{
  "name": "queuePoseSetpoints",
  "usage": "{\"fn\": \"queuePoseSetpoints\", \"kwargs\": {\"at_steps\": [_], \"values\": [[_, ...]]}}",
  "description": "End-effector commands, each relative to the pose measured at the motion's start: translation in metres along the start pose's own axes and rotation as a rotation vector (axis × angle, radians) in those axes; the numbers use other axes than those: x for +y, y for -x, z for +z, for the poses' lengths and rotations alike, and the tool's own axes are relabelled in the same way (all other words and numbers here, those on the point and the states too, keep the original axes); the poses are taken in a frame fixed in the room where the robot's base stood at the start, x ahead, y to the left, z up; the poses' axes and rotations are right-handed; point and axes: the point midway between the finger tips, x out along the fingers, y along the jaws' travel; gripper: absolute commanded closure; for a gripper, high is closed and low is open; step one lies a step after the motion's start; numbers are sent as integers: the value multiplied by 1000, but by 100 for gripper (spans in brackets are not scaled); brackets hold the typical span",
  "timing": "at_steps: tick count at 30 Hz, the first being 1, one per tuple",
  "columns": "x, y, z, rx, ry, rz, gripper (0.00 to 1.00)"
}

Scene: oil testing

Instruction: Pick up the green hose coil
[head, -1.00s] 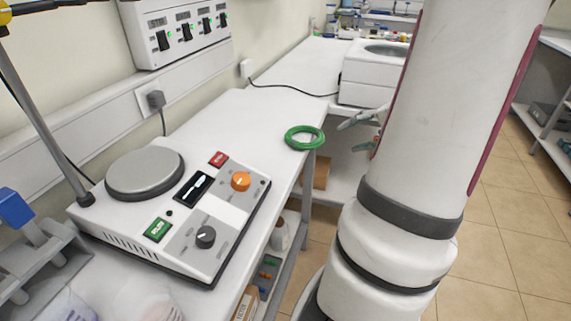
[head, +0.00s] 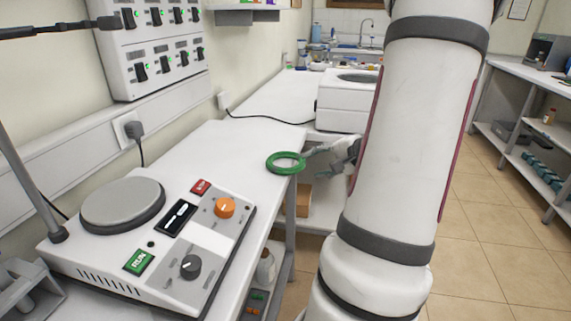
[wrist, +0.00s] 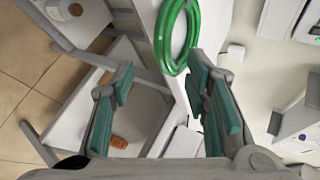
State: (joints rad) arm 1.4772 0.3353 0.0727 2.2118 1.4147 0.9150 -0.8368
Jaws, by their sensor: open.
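The green hose coil (head: 286,162) lies flat on the white bench top, at its right edge, in the head view. In the wrist view the coil (wrist: 178,36) shows at the top, cut off by the frame edge, beyond my fingertips. My gripper (wrist: 160,84) is open and empty, its teal finger pads apart. In the head view my gripper (head: 322,160) is just to the right of the coil, partly hidden behind my arm. I cannot tell whether a finger touches the coil.
A hotplate stirrer (head: 165,235) stands on the bench (head: 222,150) nearer to me. A white machine (head: 345,100) stands on the bench beyond the coil, with a black cable behind. Shelves under the bench hold a bottle (head: 265,268). Bench top around the coil is clear.

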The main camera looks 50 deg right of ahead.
Motion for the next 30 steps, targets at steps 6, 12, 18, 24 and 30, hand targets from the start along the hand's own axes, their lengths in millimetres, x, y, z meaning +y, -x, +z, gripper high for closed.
{"fn": "queuePoseSetpoints", "kwargs": {"at_steps": [6, 12, 18, 24, 30], "values": [[-4, -32, 4, -3, 0, 1, 57], [-4, -42, 4, -1, 0, 0, 57], [-4, -42, 3, -1, 0, 1, 64], [-4, -42, 3, 0, 0, 1, 100], [-4, -41, 3, 0, 0, 1, 100]]}}
